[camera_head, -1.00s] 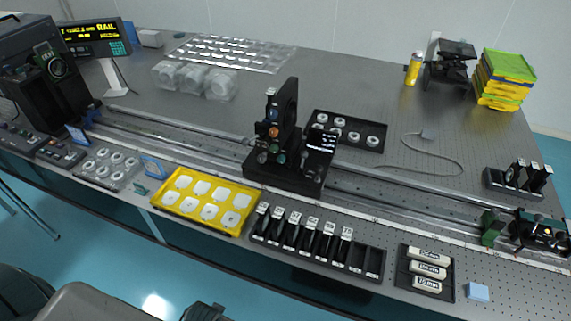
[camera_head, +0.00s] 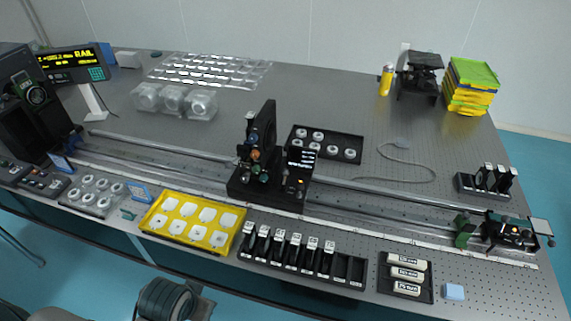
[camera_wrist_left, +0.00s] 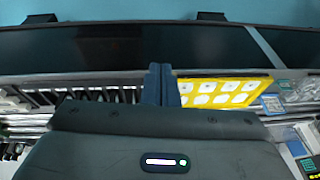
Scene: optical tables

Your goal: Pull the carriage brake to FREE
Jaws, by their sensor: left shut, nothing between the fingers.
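The black carriage (camera_head: 268,190) sits on the long rail (camera_head: 370,205) near the middle of the table. It bears a tall black plate with several knobs and a small dark display with white text. A small orange spot shows low on its right side. The brake lever and its setting are too small to make out. My left gripper (camera_wrist_left: 161,82) shows in the left wrist view with its two dark fingers shut together and empty. It is apart from the carriage, which is not in that view.
A yellow tray (camera_head: 233,233) and a black slotted holder (camera_head: 343,268) lie along the front edge, before the carriage. A black tray of round parts (camera_head: 327,132) lies behind it. A green-ended device (camera_head: 510,232) stands at the rail's right end.

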